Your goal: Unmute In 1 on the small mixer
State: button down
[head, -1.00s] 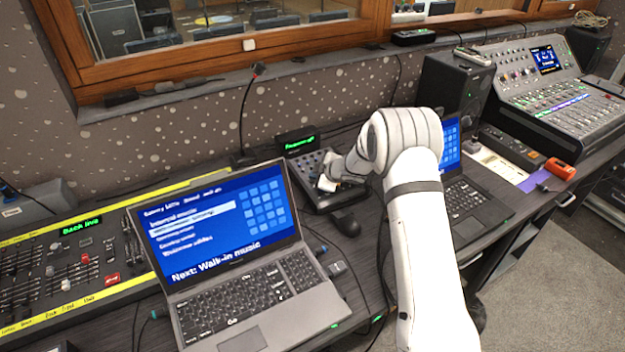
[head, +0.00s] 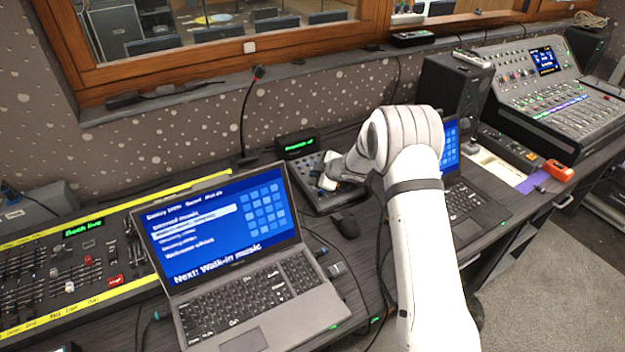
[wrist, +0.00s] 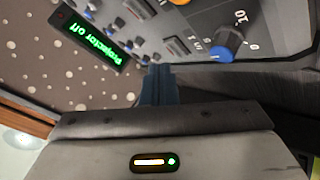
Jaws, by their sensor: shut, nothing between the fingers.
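The small mixer (head: 309,176) lies on the desk behind the left laptop, partly hidden by my gripper (head: 327,184). In the wrist view its grey panel (wrist: 275,20) shows upside down. A blue-capped knob (wrist: 229,43) has a scale reading to 10. Beside it are a label that looks like In 1 (wrist: 195,44) and a dark rectangular button (wrist: 175,46). My gripper also shows in the wrist view (wrist: 158,70), shut and empty. Its tips are close to this button; I cannot tell whether they touch the panel. The button's state is not clear.
A green display reading Projector off (head: 298,144) stands behind the mixer. The left laptop (head: 225,225) and a dark mouse-like object (head: 345,226) are in front. The right laptop (head: 478,205) and a speaker (head: 455,90) are to the right. A thin microphone (head: 242,110) stands left.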

jog(key=shift+s+d+r+p, duration=0.1)
jog(key=shift+s+r+p, duration=0.05)
jog(key=shift+r+p, duration=1.1)
jog(key=shift+s+d+r+p, duration=0.1)
jog(key=shift+r+p, duration=0.85)
jog(key=shift+r, duration=0.5)
jog(key=shift+r, duration=0.1)
jog(key=s+d+r+m+t+h, duration=0.25)
jog(key=d+r+m+h, duration=0.25)
jog(key=d+r, duration=0.7)
jog(key=s+d+r+m+h, duration=0.3)
jog(key=s+d+r+m, duration=0.25)
jog(key=s+r, duration=0.3)
jog(key=s+d+r+m+g+h, duration=0.1)
jog(key=s+d+r+m+g, duration=0.15)
jog(key=s, duration=0.65)
jog(key=s+d+r+m+g, duration=0.1)
jog(key=s+d+m, duration=0.15)
jog(key=s, duration=0.55)
jog(key=s+a+f+m+g+y, duration=0.1)
jog(key=s+m+g, duration=0.1)
jog(key=s, duration=1.6)
jog(key=shift+f+m+g+y, duration=0.2)
jog(key=shift+m+g+y, duration=0.15)
jog(key=shift+g, duration=0.25)
